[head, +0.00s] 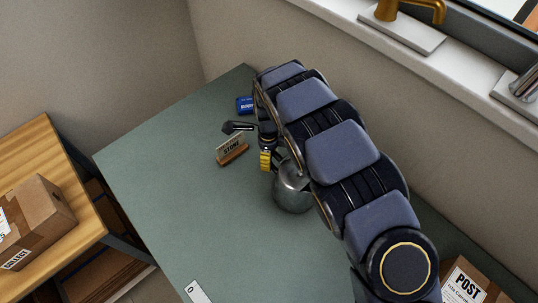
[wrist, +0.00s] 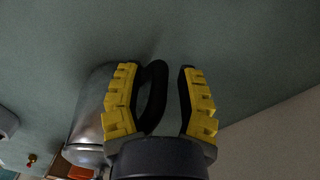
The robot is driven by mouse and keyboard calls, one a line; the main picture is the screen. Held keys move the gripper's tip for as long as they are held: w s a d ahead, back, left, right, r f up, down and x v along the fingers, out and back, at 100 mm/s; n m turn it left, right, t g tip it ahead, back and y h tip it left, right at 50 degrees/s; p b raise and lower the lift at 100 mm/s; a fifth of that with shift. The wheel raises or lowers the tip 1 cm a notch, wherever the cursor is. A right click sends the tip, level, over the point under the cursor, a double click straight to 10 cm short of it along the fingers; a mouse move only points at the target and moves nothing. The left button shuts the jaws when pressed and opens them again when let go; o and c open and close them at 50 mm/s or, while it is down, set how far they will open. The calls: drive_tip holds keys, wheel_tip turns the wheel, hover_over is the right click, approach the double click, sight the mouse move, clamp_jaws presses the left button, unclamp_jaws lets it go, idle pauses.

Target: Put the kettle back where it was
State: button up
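The kettle (head: 293,192) is a grey metal vessel on the green-grey table, partly hidden by my arm in the head view. In the wrist view its metal body (wrist: 92,108) is at the left, and its black handle (wrist: 152,97) is between my fingers. My gripper (wrist: 165,75) has yellow-padded fingers spread apart, with a gap between the handle and the right finger. In the head view one yellow pad of my gripper (head: 265,161) shows just left of the kettle. I cannot tell whether the left finger touches the handle.
A white label (head: 197,291) lies near the front. The table's left part is clear. Walls and a window ledge (head: 350,25) bound the back.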

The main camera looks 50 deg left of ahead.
drive_tip(key=r, duration=1.1)
drive_tip(key=shift+w+a, duration=0.15)
drive_tip(key=shift+a, duration=0.1)
drive_tip(key=shift+r, duration=0.55)
drive_tip(key=shift+d, duration=0.15)
drive_tip(key=w+d+r+n, duration=0.1)
drive_tip(key=w+d+r, duration=0.3)
drive_tip(key=d, duration=0.4)
drive_tip(key=w+d+r, duration=0.3)
drive_tip(key=d+r, duration=0.1)
drive_tip(key=d, duration=0.3)
drive_tip(key=s+d+r+n, duration=0.2)
drive_tip(key=d+r, duration=0.1)
drive_tip(key=d, duration=0.5)
drive_tip(key=s+d+r+n, duration=0.1)
drive_tip(key=s+d+r, duration=0.15)
drive_tip(key=d, duration=0.55)
drive_tip(key=s+d+n+g, duration=0.1)
drive_tip(key=s+d+n, duration=0.6)
drive_tip(key=s, duration=0.8)
drive_tip(key=d, duration=0.3)
drive_tip(key=shift+s+d+r+y, duration=0.15)
drive_tip(key=shift+s+r+y, duration=0.15)
drive_tip(key=shift+r, duration=0.1)
